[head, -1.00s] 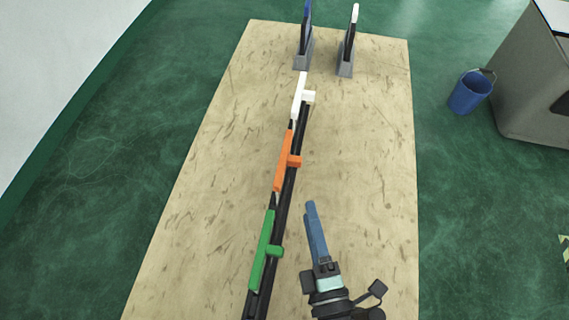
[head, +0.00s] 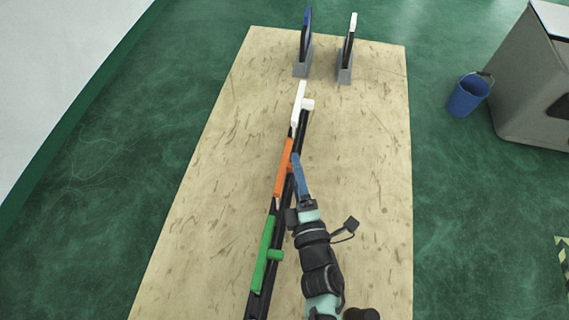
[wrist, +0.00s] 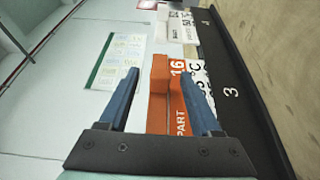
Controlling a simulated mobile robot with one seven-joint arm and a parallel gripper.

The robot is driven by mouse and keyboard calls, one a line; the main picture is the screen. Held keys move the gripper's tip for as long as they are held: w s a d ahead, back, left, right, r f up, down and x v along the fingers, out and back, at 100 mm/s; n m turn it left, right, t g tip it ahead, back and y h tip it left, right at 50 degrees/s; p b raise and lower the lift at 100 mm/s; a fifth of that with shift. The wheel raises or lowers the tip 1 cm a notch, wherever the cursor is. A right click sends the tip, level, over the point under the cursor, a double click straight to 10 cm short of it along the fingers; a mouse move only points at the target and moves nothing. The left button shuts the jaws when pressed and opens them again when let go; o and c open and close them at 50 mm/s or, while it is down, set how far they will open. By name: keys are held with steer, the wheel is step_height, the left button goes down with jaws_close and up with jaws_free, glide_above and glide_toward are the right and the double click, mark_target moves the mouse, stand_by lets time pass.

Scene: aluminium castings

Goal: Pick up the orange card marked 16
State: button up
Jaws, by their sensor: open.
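The orange card (head: 283,172) stands in the middle of a dark rail on the table, between a green and a white card. In the wrist view the orange card (wrist: 177,90) shows "16" and "PART", with an orange tab standing out towards me. My gripper (head: 295,158) is at the tab side of the card and covers the tab in the head view. In the wrist view the two blue fingers of my gripper (wrist: 161,75) are open, one each side of the tab. I cannot tell whether either finger touches it.
The green card (head: 264,252) is nearer on the dark rail (head: 258,303), the white card (head: 298,104) farther along. Two grey stands (head: 302,68) (head: 344,74) hold blue-topped and white-topped dark cards at the far end. The table (head: 371,170) is clear to the right.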

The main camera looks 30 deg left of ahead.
steer(key=shift+w, duration=0.1)
jaws_close()
stand_by(0.3)
